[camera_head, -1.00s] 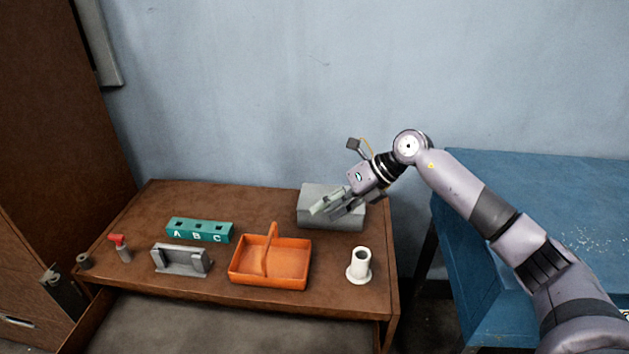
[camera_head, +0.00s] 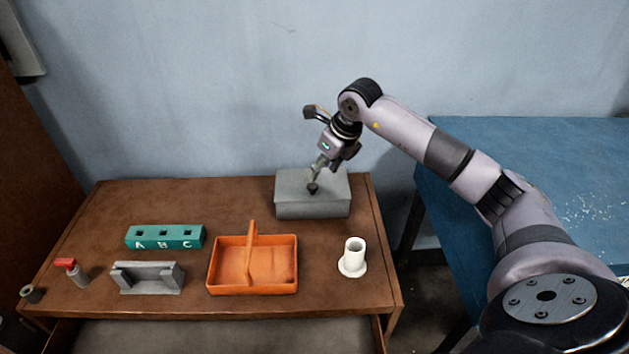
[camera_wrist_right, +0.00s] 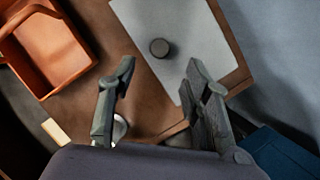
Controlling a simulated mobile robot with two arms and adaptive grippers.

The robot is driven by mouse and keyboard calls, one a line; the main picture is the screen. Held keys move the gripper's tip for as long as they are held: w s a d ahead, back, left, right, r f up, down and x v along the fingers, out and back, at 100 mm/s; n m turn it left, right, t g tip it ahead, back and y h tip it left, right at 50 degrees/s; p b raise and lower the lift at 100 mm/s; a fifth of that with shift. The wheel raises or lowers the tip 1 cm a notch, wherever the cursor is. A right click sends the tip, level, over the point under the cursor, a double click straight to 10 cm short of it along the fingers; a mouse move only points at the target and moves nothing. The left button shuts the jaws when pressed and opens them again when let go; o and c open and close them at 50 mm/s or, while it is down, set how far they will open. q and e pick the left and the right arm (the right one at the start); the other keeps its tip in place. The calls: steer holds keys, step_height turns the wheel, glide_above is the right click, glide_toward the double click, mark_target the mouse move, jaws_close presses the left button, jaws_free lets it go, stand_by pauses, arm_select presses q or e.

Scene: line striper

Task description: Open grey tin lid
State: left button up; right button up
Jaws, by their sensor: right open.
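The grey tin (camera_head: 312,205) stands at the back right of the brown table with its lid (camera_head: 290,184) on. A small dark round knob (camera_head: 312,188) sits on the lid. In the right wrist view the lid (camera_wrist_right: 200,40) is a pale rectangle with the knob (camera_wrist_right: 159,48) on it. My right gripper (camera_head: 315,177) points down just above the knob in the head view. In the wrist view the fingers of my right gripper (camera_wrist_right: 160,80) are apart and empty, with the knob ahead of the gap between them. My left gripper is not in view.
An orange tray with a handle (camera_head: 252,287) stands left of and in front of the tin. A white cylinder on a flange (camera_head: 353,258) stands in front right.

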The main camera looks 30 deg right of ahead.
mark_target(313, 186)
steer(key=x, duration=0.6)
steer(key=shift+w, duration=0.1)
steer(key=shift+w+a+f, duration=0.1)
steer(key=shift+w+f, duration=0.1)
steer(key=shift+f, duration=0.35)
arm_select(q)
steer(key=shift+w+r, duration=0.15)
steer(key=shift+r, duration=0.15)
arm_select(e)
steer(key=shift+c, duration=0.5)
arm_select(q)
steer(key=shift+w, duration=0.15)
arm_select(e)
jaws_close()
